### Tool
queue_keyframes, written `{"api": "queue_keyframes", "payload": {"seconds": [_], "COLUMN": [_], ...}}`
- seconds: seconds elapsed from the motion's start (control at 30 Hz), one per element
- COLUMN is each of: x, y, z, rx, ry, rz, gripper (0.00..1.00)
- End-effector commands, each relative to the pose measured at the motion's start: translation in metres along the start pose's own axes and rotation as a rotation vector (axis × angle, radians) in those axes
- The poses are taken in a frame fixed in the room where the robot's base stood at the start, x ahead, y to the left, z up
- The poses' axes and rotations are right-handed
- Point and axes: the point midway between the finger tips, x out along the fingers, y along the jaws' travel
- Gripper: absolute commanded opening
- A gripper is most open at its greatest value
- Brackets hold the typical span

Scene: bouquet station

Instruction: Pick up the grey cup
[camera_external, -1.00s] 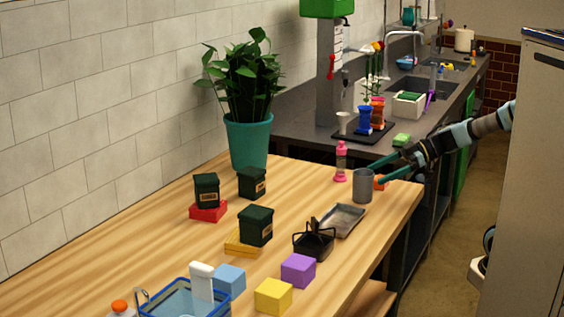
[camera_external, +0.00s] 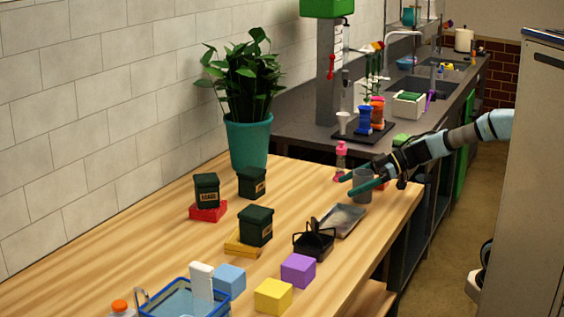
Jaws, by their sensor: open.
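The grey cup (camera_external: 363,198) stands upright on the wooden table near its far right corner. My gripper (camera_external: 347,187) reaches in from the right with its green fingers open. One finger crosses in front of the cup and the other lies on its far side, so the cup appears between them. The near finger hides part of the cup's side. I cannot tell whether either finger touches the cup.
A pink bottle (camera_external: 340,160) stands close behind the fingertips. A grey metal tray (camera_external: 343,221) and a black caddy (camera_external: 314,243) are just in front of the cup.

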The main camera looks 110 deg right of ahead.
Motion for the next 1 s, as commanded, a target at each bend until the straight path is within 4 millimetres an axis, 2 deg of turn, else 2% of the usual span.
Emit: {"api": "queue_keyframes", "payload": {"seconds": [0.07, 0.8, 0.83, 1.0], "x": [-0.0003, -0.0005, -0.0005, -0.0006], "y": [0.0, 0.0001, 0.0001, 0.0002], "z": [-0.0001, 0.0002, 0.0002, -0.0001], "rx": [0.0, 0.0, 0.0, 0.0], "ry": [0.0, 0.0, 0.0, 0.0], "rz": [0.0, 0.0, 0.0, 0.001], "gripper": [0.98, 0.14, 0.12, 0.12]}}
